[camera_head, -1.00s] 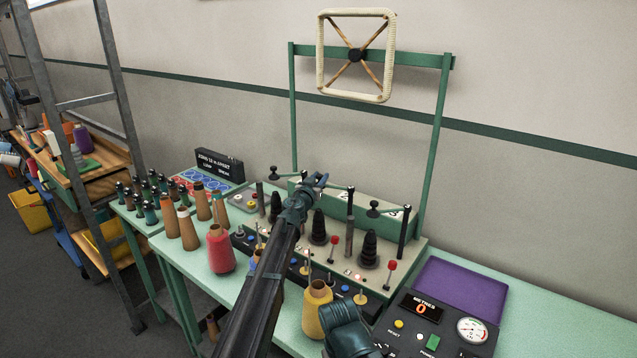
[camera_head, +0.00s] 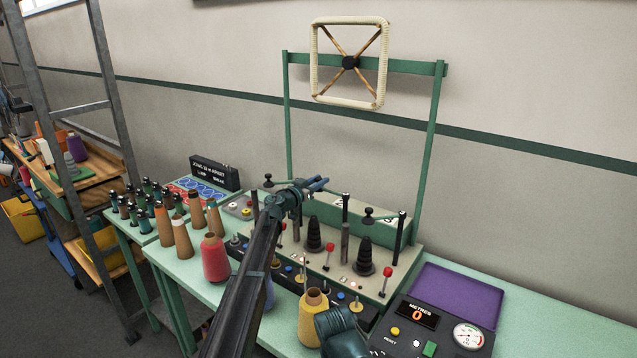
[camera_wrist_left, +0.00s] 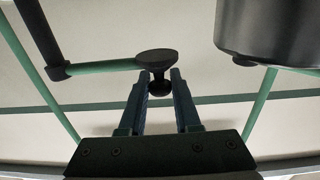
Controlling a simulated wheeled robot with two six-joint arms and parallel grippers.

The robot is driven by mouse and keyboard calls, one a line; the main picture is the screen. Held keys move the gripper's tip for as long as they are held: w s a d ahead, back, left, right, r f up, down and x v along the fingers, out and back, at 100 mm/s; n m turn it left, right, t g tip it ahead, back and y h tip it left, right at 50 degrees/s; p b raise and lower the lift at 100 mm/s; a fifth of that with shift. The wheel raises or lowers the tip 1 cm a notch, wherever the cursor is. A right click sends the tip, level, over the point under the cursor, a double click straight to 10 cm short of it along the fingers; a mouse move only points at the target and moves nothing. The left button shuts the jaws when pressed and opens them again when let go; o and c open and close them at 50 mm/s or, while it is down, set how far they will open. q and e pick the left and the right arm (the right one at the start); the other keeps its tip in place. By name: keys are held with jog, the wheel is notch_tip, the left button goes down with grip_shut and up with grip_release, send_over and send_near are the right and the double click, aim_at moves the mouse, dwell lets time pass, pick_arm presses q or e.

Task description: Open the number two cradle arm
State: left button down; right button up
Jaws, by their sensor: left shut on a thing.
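My left gripper (camera_head: 317,185) is over the machine panel, beside the middle black post (camera_head: 346,205). In the left wrist view its two blue fingers (camera_wrist_left: 158,88) are closed around a black knob (camera_wrist_left: 157,68). The knob sits at the end of a green cradle arm (camera_wrist_left: 103,67), which runs left to a dark post (camera_wrist_left: 42,38). In the head view the gripper hides this knob and most of the arm. Another cradle arm has its black knob (camera_head: 369,214) to the right, and a further knob (camera_head: 268,180) shows to the left.
Dark stacked cones (camera_head: 314,236) and red-topped levers (camera_head: 329,249) stand close below the gripper. A red yarn cone (camera_head: 215,260) and a yellow one (camera_head: 312,315) stand in front. A green frame (camera_head: 434,140) rises behind.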

pick_arm(q)
jog(key=c, duration=0.6)
grip_release()
jog(key=v, duration=1.3)
jog(key=shift+s+a, duration=0.3)
jog(key=shift+c, duration=0.4)
